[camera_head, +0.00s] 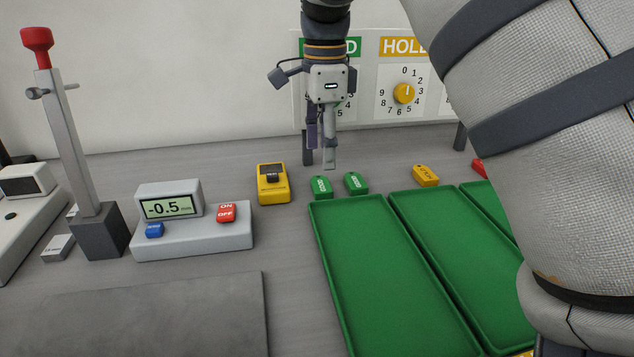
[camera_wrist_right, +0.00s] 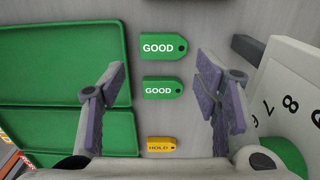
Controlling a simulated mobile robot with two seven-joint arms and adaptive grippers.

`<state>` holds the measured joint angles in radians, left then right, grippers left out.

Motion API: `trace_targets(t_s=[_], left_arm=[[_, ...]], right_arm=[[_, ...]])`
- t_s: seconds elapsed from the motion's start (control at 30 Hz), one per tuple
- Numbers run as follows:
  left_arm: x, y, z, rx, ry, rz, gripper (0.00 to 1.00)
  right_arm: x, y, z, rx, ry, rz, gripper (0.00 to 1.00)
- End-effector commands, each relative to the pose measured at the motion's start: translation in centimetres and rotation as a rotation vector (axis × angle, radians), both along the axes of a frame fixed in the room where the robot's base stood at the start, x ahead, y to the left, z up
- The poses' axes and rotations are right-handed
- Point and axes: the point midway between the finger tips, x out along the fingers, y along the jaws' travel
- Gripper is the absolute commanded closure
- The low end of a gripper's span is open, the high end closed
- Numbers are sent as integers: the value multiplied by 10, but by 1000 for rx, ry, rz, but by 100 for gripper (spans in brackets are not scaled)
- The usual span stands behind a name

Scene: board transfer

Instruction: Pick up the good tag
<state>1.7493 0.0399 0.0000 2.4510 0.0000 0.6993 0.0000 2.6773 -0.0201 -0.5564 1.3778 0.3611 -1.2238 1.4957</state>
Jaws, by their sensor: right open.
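Two green tags marked GOOD lie on the table behind the green trays: a left one (camera_head: 321,187) and a right one (camera_head: 356,183). In the right wrist view they appear as an upper tag (camera_wrist_right: 163,46) and a lower tag (camera_wrist_right: 163,90). My right gripper (camera_head: 320,160) hangs fingers down, above the table near the two tags. In the wrist view the gripper (camera_wrist_right: 162,78) is open and empty, with the lower GOOD tag showing between its spread fingers. The fingers appear apart from both tags. My left gripper is not in view.
Green trays (camera_head: 380,280) lie in front of the tags. A yellow HOLD tag (camera_head: 425,175) and a red tag (camera_head: 479,167) lie to the right. A yellow device (camera_head: 272,184) stands left of the tags. A dial panel (camera_head: 380,103) stands behind. My arm hides the right side.

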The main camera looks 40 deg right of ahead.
Motion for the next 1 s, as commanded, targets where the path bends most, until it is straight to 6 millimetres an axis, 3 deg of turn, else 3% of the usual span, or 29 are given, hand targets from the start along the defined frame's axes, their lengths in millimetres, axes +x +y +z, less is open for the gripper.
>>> trace_targets(t_s=[0.4,0.6,0.63,0.73,1.0], left_arm=[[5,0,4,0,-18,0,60],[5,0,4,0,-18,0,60],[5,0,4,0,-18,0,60],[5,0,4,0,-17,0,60],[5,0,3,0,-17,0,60]], right_arm=[[2,1,-63,0,-1,0,43],[2,1,-65,0,-2,1,43],[2,1,-65,0,-2,0,46],[2,1,-65,0,-2,0,66],[2,1,-65,-1,-2,0,66]])
